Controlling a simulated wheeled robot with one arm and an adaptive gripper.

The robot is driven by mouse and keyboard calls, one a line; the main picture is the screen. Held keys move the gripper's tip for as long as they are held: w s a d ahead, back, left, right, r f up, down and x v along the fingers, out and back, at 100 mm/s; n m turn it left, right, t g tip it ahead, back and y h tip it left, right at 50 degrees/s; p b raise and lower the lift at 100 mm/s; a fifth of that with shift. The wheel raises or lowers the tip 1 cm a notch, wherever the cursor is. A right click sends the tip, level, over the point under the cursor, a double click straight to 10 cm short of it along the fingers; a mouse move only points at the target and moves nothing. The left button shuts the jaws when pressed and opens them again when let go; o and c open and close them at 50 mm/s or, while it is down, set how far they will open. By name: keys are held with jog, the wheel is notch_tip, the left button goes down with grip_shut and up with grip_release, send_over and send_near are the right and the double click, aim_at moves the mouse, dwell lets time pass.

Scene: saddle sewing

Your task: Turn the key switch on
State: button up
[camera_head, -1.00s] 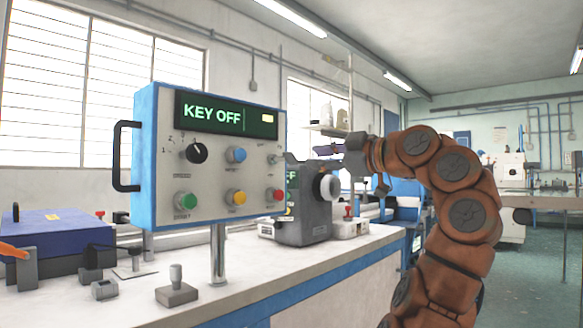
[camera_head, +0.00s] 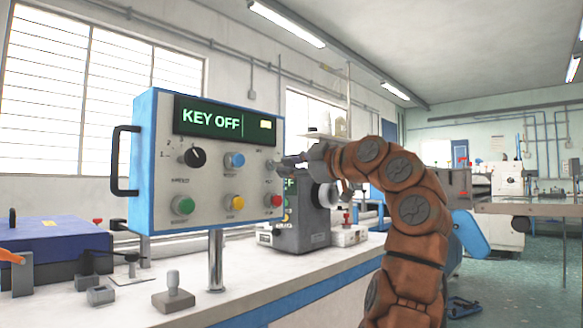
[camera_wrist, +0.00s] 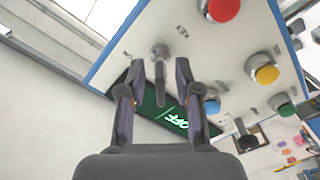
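The control panel (camera_head: 215,150) is a white-faced box with blue sides on a metal post. Its dark display (camera_head: 225,118) reads "KEY OFF" in green. The key switch (camera_head: 271,165) is a small metal part at the face's right edge, partly hidden by my gripper (camera_head: 291,159). In the wrist view, the key switch (camera_wrist: 160,52) shows as a metal barrel with a key sticking out. My gripper (camera_wrist: 160,68) is open, with one finger on each side of the key. I see gaps between fingers and key.
The panel has a black dial (camera_head: 196,156), a blue button (camera_head: 234,160), a green button (camera_head: 183,205), a yellow button (camera_head: 233,202) and a red button (camera_head: 277,201) close below the key. A grey machine (camera_head: 300,220) stands behind my gripper on the white counter (camera_head: 240,300).

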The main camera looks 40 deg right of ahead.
grip_shut()
